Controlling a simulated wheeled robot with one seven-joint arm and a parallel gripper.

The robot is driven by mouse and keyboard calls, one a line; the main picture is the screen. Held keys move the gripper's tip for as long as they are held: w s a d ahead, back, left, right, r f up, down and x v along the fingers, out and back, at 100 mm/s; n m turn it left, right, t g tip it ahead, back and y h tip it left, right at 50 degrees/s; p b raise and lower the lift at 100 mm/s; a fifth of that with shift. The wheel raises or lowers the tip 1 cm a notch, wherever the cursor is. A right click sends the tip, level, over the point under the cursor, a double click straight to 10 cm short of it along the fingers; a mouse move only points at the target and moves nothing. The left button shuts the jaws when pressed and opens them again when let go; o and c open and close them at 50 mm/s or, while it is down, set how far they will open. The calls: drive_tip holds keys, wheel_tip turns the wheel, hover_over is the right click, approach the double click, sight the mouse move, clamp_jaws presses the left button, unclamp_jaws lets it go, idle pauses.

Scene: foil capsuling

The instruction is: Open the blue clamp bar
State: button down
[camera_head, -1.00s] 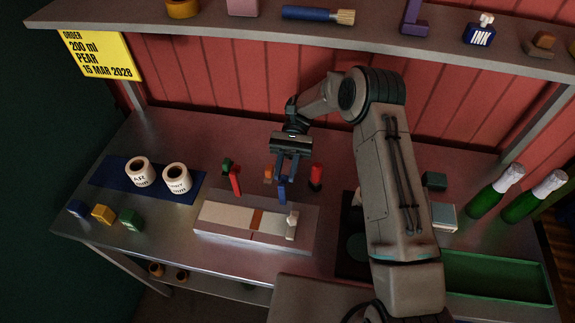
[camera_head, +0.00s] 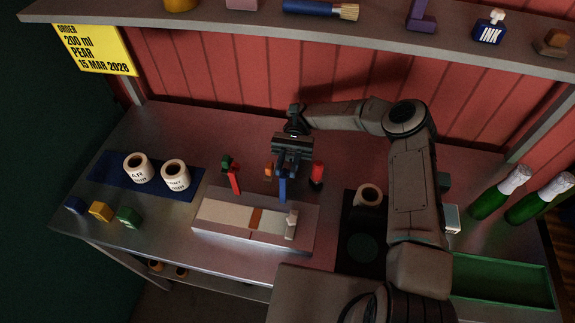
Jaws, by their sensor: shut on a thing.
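The blue clamp bar (camera_head: 282,188) stands up from the back edge of the pale jig block (camera_head: 213,237), right of the red clamp bar. My gripper (camera_head: 284,178) points down over it and is shut on its upper part. The fingers hide the top of the bar. The red clamp bar (camera_head: 235,180) stands tilted up at the back left of the jig. A pale strip with an orange-brown band (camera_head: 255,218) lies along the jig top, with a small pale upright piece (camera_head: 291,224) at its right end.
A red and black upright object (camera_head: 317,176) stands close right of my gripper. An orange piece (camera_head: 268,173) is close left. White rolls (camera_head: 175,176) stand on the blue mat (camera_head: 107,181) at left. Green bottles (camera_head: 497,195) and a green tray (camera_head: 505,300) are at right.

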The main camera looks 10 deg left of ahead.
drive_tip(key=shift+w+r, duration=0.15)
drive_tip(key=shift+w, duration=0.1)
drive_tip(key=c, duration=1.2)
unclamp_jaws()
drive_tip(key=shift+w, duration=0.1)
drive_tip(key=shift+s, duration=0.2)
drive_tip(key=shift+s+a+t, duration=0.15)
drive_tip(key=shift+s+t, duration=0.25)
drive_tip(key=shift+s, duration=0.1)
drive_tip(key=shift+s+r+t+p, duration=0.1)
drive_tip(key=shift+t+p, duration=0.2)
